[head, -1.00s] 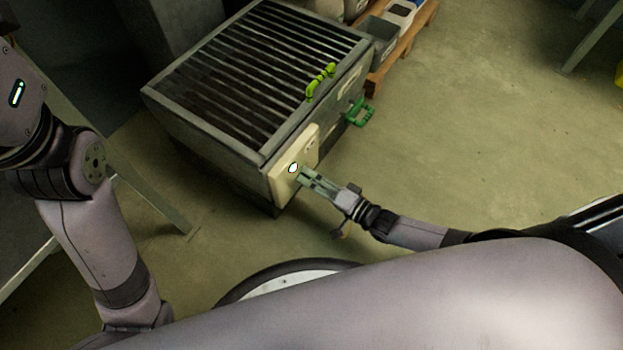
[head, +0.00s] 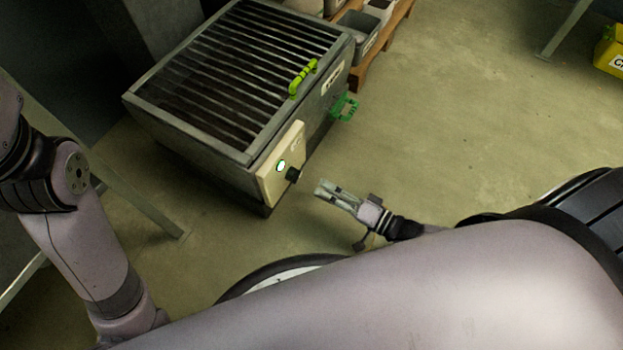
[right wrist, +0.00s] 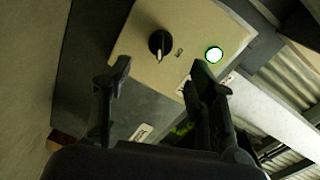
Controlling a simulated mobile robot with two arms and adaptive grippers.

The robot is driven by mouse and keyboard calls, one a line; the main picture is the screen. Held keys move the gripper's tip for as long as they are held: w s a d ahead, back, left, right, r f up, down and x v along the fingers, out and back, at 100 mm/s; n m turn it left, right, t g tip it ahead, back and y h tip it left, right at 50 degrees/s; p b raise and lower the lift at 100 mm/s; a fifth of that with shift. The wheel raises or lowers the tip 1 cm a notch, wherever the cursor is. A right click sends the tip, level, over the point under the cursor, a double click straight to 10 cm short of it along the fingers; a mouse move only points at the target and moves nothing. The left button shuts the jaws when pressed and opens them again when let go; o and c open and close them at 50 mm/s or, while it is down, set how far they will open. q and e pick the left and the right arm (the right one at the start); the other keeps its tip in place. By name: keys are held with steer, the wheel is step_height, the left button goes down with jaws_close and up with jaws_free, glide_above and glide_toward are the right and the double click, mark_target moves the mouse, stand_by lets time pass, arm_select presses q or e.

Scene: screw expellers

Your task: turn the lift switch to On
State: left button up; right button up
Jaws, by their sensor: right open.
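The lift switch is a black round knob (head: 293,175) on a cream panel (head: 272,186) at the near corner of the grey grated machine. In the right wrist view the knob (right wrist: 159,43) shows a light pointer mark, and a lit green-rimmed lamp (right wrist: 214,54) is beside it. The lamp (head: 281,165) also glows in the head view. My right gripper (head: 322,188) is open and empty, a short way to the right of the knob and apart from it. In the right wrist view its two fingers (right wrist: 160,80) are spread below the knob. My left gripper is out of view.
The grated machine (head: 252,157) has a light green handle (head: 303,78) on top and a dark green handle (head: 345,106) on its side. Grey bins (head: 361,36) stand on a pallet behind it. A yellow box (head: 610,52) is at the far right.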

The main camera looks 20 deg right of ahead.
steer(key=shift+v, duration=1.6)
steer(key=shift+r, duration=0.1)
